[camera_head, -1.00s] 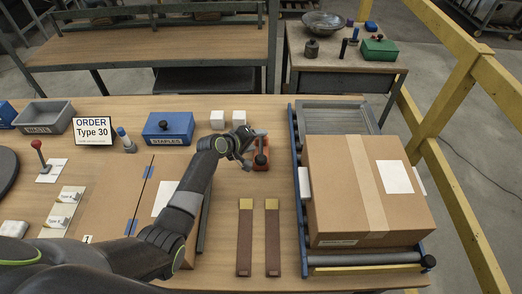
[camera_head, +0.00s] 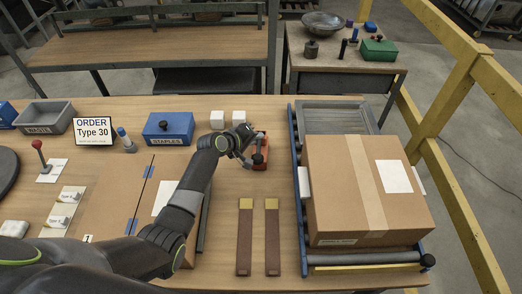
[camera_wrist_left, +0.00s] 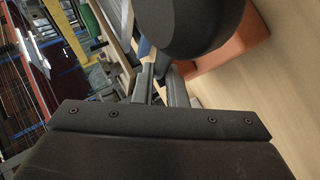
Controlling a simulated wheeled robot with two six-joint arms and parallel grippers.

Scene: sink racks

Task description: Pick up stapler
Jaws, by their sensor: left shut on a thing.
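The stapler is an orange-red block with a black knob-like handle. In the head view the stapler (camera_head: 261,162) is at the back middle of the bench, just left of the blue-sided roller conveyor. My left gripper (camera_head: 250,160) reaches it from the left and is shut on its black upper part. In the left wrist view the stapler's round black knob (camera_wrist_left: 188,22) fills the top middle, with the orange base (camera_wrist_left: 235,38) behind it beside the wood surface. The fingers (camera_wrist_left: 165,82) are close together at the black part. Whether the base touches the bench is unclear. My right gripper is out of view.
A large cardboard box (camera_head: 365,190) sits on the conveyor (camera_head: 297,165) to the right. Two brown strips (camera_head: 258,235) lie in front, with bare bench around them.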

